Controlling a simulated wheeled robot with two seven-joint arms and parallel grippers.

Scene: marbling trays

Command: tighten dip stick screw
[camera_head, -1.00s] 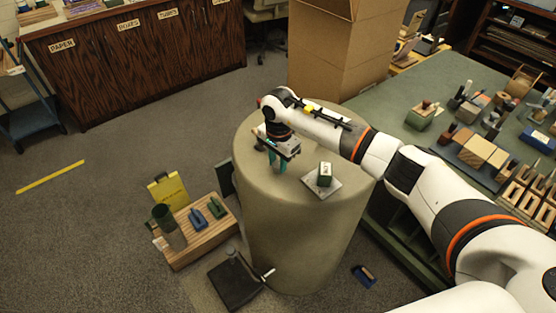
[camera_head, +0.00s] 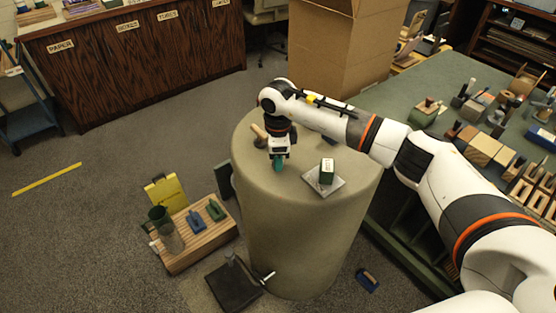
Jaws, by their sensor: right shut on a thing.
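My right gripper (camera_head: 278,165) points down at the top of the large olive-tan round tank (camera_head: 300,240), left of the middle of its top. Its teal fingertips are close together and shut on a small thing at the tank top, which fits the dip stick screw. The fingers hide that thing, so its shape and how it sits cannot be told. A tan rod-like piece (camera_head: 258,131) shows just left of the gripper, partly hidden by it. My left gripper is not in view.
A cardboard box (camera_head: 340,60) stands behind. A cluttered green table (camera_head: 450,75) is at right.

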